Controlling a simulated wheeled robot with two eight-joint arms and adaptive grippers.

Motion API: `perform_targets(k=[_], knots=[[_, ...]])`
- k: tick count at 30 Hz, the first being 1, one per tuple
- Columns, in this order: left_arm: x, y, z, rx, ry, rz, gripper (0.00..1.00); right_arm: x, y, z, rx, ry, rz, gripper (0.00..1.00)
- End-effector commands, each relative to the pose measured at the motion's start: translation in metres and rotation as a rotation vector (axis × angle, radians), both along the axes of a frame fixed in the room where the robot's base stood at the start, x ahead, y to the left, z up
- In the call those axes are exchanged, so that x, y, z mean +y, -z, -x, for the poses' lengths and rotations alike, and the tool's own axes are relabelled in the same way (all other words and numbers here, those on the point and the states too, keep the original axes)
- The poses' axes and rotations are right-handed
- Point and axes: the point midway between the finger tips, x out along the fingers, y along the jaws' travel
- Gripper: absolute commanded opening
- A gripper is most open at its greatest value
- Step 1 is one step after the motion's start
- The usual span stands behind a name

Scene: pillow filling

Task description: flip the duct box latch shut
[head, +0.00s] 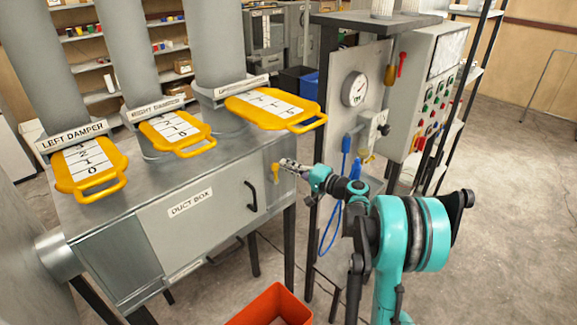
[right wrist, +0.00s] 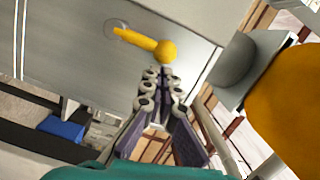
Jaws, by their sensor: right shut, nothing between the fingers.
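The duct box (head: 190,222) is a grey metal cabinet with a labelled front door and a black handle (head: 251,195). Its yellow latch (head: 275,174) sits at the right of the door and points roughly downward in the head view. In the right wrist view the latch (right wrist: 138,40) is a yellow lever ending in a round knob. My right gripper (head: 286,165) is shut and empty beside the latch. Its fingertips (right wrist: 155,78) are close to the knob in the wrist view; I cannot tell whether they touch. My left gripper is out of view.
Three yellow damper plates, left (head: 90,168), middle (head: 177,132) and right (head: 272,108), sit by grey pipes on the box top. A control panel with a gauge (head: 354,88) stands to the right. An orange bin (head: 262,303) is on the floor in front.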

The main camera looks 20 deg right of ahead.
Motion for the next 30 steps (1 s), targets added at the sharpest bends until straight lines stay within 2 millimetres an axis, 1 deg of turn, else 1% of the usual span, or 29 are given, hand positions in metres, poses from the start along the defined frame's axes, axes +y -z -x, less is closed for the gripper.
perform_targets(k=[11, 17, 23, 30], knots=[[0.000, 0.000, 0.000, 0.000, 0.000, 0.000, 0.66, 0.004, -0.002, 0.001, -0.019, 0.000, 0.052, 0.00], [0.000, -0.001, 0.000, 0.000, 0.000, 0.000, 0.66, 0.008, -0.003, 0.003, -0.040, 0.000, 0.114, 0.00], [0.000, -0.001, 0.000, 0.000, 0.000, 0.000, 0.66, 0.018, -0.006, 0.006, -0.084, -0.002, 0.241, 0.00], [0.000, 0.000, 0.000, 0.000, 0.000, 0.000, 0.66, 0.034, -0.006, 0.012, -0.159, -0.001, 0.455, 0.00]])
